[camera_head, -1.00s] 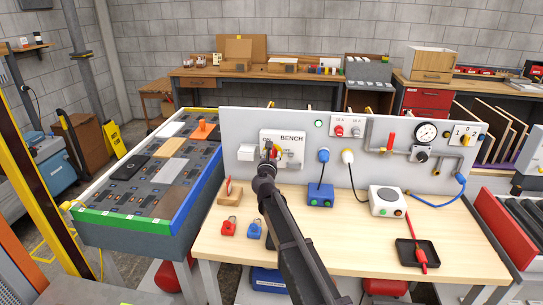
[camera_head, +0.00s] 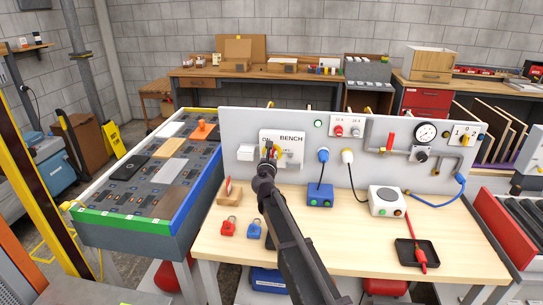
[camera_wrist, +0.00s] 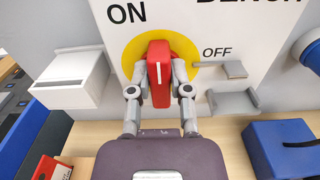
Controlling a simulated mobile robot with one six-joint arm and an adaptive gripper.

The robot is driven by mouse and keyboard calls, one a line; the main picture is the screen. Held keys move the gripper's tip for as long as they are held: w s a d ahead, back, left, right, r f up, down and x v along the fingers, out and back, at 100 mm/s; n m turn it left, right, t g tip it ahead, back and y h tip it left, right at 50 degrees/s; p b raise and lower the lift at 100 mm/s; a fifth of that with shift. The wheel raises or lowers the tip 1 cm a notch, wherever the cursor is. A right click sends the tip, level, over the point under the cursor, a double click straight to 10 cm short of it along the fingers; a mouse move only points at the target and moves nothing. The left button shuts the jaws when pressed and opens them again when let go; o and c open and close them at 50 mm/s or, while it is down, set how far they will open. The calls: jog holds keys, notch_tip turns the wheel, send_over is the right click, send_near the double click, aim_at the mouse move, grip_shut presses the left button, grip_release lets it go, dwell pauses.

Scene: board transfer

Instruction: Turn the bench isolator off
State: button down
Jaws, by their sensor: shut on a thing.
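The bench isolator has a red handle (camera_wrist: 159,66) with a white line, on a yellow disc (camera_wrist: 187,50). The handle stands about upright in the wrist view, its white line near vertical. The ON label is at its upper left and the OFF label to its right. My gripper (camera_wrist: 160,92) has one finger on each side of the handle and is shut on it. In the head view my gripper (camera_head: 269,155) is at the white BENCH panel (camera_head: 291,138) and hides most of the handle.
Grey brackets (camera_wrist: 235,102) stick out right of the handle, beneath OFF. A white box (camera_wrist: 72,78) is on the board to the left. A red padlock (camera_head: 228,227) and a blue padlock (camera_head: 254,230) lie on the wooden bench (camera_head: 330,250) below.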

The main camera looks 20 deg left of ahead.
jog(key=shift+m, duration=0.3)
jog(key=m, duration=0.3)
jog(key=shift+d+m, duration=0.1)
jog(key=shift+m, duration=0.2)
jog(key=m, duration=0.4)
jog(key=shift+w+d+f, duration=0.1)
jog(key=m, duration=0.5)
jog(key=shift+f, duration=0.1)
jog(key=m, duration=0.4)
jog(key=shift+f+b, duration=0.1)
jog(key=shift+b, duration=0.2)
jog(key=shift+m, duration=0.3)
jog(key=c, duration=0.6)
grip_release()
jog(key=shift+o, duration=0.2)
